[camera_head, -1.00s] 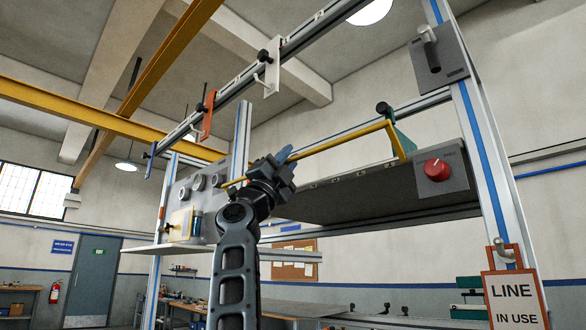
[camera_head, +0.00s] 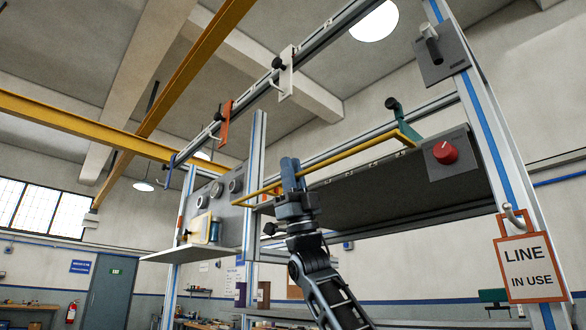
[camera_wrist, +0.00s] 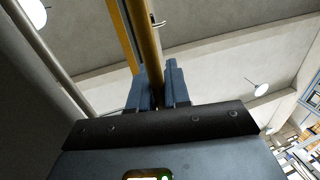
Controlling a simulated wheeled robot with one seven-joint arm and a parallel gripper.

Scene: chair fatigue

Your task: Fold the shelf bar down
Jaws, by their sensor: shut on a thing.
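The shelf bar (camera_head: 350,149) is a thin yellow rail with a bent right end. It runs along the front of the dark shelf (camera_head: 400,190), its right end near a green bracket (camera_head: 407,127). My gripper (camera_head: 289,172) reaches up from below with its blue fingers upright, shut on the shelf bar left of its middle. In the wrist view, the bar (camera_wrist: 150,50) passes between the two blue fingers (camera_wrist: 156,88). The fingers hide a short piece of the bar in the head view.
A panel with a red knob (camera_head: 445,152) and a hanging LINE IN USE sign (camera_head: 529,268) are at the right post. A rail with clamps (camera_head: 286,74) runs overhead. A gauge panel (camera_head: 210,195) and small shelf (camera_head: 195,252) stand left.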

